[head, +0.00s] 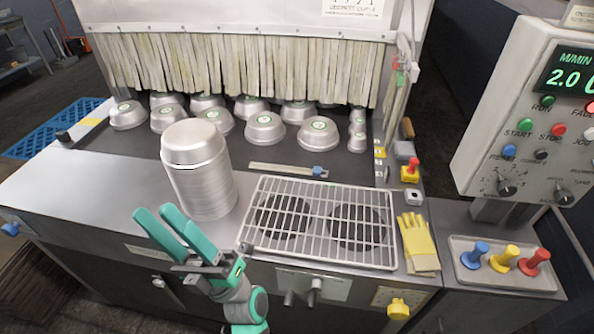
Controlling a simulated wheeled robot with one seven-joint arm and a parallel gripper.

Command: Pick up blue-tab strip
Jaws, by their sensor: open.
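The blue-tab strip (284,169) is a thin flat light metal strip with a blue tab (319,171) at its right end. It lies on the dark belt surface, just behind the wire grate and in front of the upturned pans. My gripper (154,220) is teal, at the lower left in front of the pan stack. Its two fingers are apart with nothing visible between them. The gripper is left of and nearer than the strip, well apart from it.
A tall stack of metal pans (200,175) stands left of the strip. A wire grate (322,222) lies in front of it. Several upturned pans (264,127) sit behind, under a hanging strip curtain (230,62). Yellow gloves (418,240) and a tray of colored knobs (502,276) are at right.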

